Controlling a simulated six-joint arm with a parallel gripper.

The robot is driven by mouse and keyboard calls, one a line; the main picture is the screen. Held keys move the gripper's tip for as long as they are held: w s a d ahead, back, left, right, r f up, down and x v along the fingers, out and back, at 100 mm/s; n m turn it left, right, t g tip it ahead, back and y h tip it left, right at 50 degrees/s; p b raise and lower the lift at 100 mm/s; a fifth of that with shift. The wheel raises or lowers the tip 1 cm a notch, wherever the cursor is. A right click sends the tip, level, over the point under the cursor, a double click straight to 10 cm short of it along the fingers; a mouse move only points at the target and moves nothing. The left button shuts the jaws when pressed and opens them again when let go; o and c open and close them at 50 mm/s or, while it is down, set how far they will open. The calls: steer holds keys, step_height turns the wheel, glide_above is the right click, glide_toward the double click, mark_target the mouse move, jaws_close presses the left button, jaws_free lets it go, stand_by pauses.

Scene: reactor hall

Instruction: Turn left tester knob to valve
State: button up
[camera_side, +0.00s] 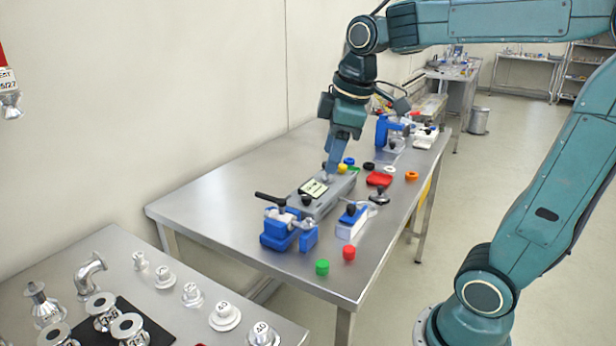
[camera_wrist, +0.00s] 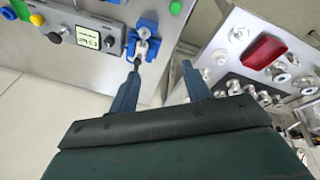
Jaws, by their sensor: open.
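The grey tester (camera_side: 340,192) lies on the steel table and has a pale display (camera_side: 313,188). A black knob (camera_side: 306,200) sits at its near end; my gripper partly hides the far end. In the wrist view, the tester (camera_wrist: 72,38) shows a black knob (camera_wrist: 55,38) and a dark knob (camera_wrist: 108,42) on either side of the display. I cannot tell which way either points. My gripper (camera_side: 331,176) is low over the tester's far end. Its fingers (camera_wrist: 160,67) are apart and empty in the wrist view, with both tester knobs outside them.
A blue clamp fixture (camera_side: 280,232) with a black lever stands at the tester's near end. A white-and-blue block (camera_side: 352,220), green cap (camera_side: 322,267) and red cap (camera_side: 349,253) are nearby. A red piece (camera_side: 379,179) lies behind. The table's left front is clear.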

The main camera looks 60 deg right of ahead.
steer(key=w+d+f+n+g, duration=0.2)
steer(key=w+d+n, duration=0.3)
steer(key=w+d, duration=0.35)
steer(key=n+g, duration=0.1)
steer(key=n, duration=0.3)
glide_above(307, 196)
step_height(307, 196, down, 4)
steer(key=f, duration=0.1)
steer(key=shift+r+y, duration=0.25)
steer(key=shift+y, duration=0.05)
step_height(307, 196, down, 14)
steer(key=shift+r, duration=0.1)
steer(key=c, duration=1)
